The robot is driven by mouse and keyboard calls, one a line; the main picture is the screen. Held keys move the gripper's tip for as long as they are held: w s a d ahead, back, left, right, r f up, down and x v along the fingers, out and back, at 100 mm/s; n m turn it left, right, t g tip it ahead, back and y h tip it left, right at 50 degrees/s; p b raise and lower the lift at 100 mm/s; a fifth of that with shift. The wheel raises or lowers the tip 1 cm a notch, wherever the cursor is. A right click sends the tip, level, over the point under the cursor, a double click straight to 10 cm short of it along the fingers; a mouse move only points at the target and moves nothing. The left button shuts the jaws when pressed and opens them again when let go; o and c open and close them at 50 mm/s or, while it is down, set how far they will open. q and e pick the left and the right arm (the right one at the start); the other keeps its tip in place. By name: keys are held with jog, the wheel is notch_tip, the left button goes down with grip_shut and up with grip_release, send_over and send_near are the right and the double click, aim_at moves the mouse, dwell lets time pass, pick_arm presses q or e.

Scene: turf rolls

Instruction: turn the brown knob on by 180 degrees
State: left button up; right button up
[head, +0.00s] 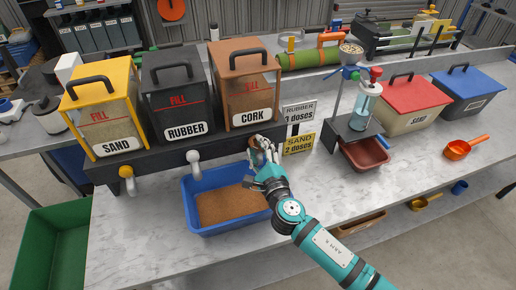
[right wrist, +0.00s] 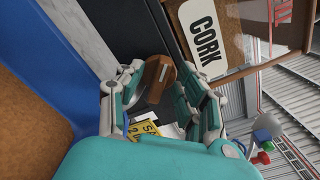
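The brown knob (right wrist: 158,74) is on the front of the dark dispenser base below the brown-lidded CORK bin (head: 247,85). In the head view my right gripper largely covers it. My right gripper (head: 262,150) is in front of the knob. In the right wrist view its fingers (right wrist: 160,92) are spread, with the knob showing between them; I cannot tell whether either finger touches it. A white knob (head: 194,157) is under the black RUBBER bin (head: 179,92) and a yellow knob (head: 127,172) under the yellow SAND bin (head: 103,108). My left gripper is not in view.
A blue tray (head: 187,200) with brown granules stands just below my right gripper. Dose signs (head: 299,112) stand right of the CORK bin. A stand with a reddish tray (head: 366,154) is farther right. The front right counter is mostly clear.

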jog(key=shift+w, duration=0.1)
grip_shut()
dwell(0.5)
jog(key=m, duration=0.3)
jog(key=shift+m, duration=1.8)
jog(key=shift+d+m, duration=0.1)
jog(key=shift+m, duration=0.2)
grip_release()
